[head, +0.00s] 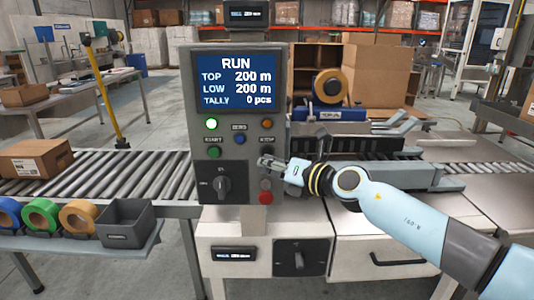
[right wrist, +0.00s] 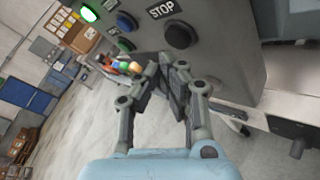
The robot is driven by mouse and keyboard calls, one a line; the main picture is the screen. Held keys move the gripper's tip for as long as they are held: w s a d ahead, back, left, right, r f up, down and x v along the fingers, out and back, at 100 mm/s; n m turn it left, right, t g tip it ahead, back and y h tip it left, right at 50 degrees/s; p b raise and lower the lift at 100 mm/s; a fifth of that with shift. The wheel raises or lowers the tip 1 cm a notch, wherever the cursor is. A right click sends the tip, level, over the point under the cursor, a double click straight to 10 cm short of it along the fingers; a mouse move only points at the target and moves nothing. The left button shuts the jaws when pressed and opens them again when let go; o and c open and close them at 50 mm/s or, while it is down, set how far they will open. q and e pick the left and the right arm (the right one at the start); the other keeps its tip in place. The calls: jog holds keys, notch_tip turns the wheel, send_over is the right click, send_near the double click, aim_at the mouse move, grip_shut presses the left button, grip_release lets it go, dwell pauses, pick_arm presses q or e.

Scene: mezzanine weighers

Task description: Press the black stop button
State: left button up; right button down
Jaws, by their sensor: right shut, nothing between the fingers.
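The black stop button (right wrist: 180,36) is a round dark knob on the grey control box, beside a STOP label (right wrist: 161,9) in the right wrist view. In the head view the STOP label (head: 266,139) is on the right of the panel, and the button (head: 267,151) shows small and dark under it. My right gripper (head: 265,162) is shut and empty in front of the panel, just below the button. In the right wrist view its fingertips (right wrist: 168,63) look apart from the button. My left gripper is not in view.
The control box (head: 185,130) has a RUN screen (head: 236,83), a lit green lamp (head: 211,124), an orange lamp (head: 267,124), a green start button (head: 214,153), a blue button (head: 239,139), a rotary switch (head: 222,184) and a red button (head: 265,197). A roller conveyor (head: 90,186) runs behind.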

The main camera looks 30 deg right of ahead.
jog(key=shift+w, duration=0.1)
jog(key=shift+w+d, duration=0.2)
jog(key=shift+w, duration=0.05)
jog(key=shift+w+d, duration=0.25)
jog(key=shift+w, duration=0.1)
dwell(0.7)
jog(key=shift+s+a+r+p, duration=0.1)
jog(key=shift+s+a+p, duration=0.3)
jog(key=shift+s, duration=0.25)
jog(key=shift+a, duration=0.1)
jog(key=s+a, duration=0.1)
jog(key=s+p, duration=0.1)
jog(key=s, duration=0.1)
jog(key=s+a+p, duration=0.1)
jog(key=shift+s+a, duration=0.15)
jog(key=shift+a, duration=0.2)
